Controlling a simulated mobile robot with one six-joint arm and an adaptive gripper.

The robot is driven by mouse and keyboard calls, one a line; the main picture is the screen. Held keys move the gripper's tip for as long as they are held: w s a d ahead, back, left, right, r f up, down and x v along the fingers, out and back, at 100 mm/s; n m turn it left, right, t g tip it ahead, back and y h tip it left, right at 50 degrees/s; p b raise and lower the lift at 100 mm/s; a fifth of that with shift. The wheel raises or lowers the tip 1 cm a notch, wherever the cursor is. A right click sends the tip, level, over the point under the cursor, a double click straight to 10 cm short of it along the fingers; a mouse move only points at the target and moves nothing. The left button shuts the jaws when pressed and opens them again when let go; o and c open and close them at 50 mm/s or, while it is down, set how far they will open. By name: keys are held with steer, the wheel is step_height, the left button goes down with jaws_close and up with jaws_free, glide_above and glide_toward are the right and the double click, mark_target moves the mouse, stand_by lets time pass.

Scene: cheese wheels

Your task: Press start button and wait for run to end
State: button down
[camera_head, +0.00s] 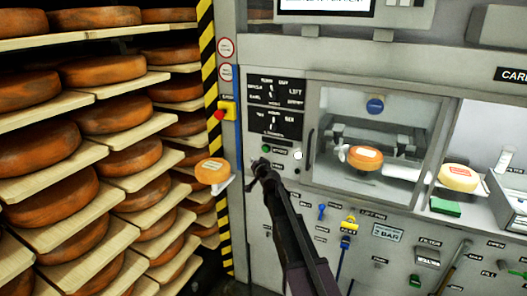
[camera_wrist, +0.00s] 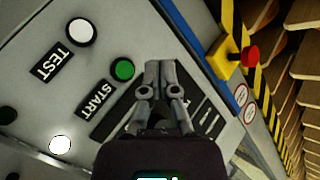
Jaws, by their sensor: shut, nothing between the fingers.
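The green start button (camera_wrist: 122,69) sits on the grey panel beside a black START label (camera_wrist: 97,98) in the wrist view. It also shows as a small green dot (camera_head: 266,148) in the head view. My gripper (camera_wrist: 160,66) is shut and empty, its fingertips just to the right of the green button in the wrist view. In the head view my gripper (camera_head: 258,164) is in front of the panel, just below the green button. I cannot tell whether the fingertips touch the panel. A cheese wheel (camera_head: 366,158) is behind the machine's window.
A white button (camera_wrist: 80,32) is beside the TEST label, and a bright white one (camera_wrist: 60,145) is lower left. A red emergency button (camera_head: 219,115) on yellow is left of the panel. Cheese shelves (camera_head: 95,135) fill the left. Another cheese (camera_head: 458,177) sits at right.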

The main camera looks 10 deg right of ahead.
mark_target(265, 149)
steer(key=shift+w+d, duration=0.8)
steer(key=shift+w, duration=0.3)
steer(key=shift+w+d, duration=0.85)
steer(key=shift+w, duration=0.3)
steer(key=shift+w+d, duration=0.8)
steer(key=shift+w, duration=0.3)
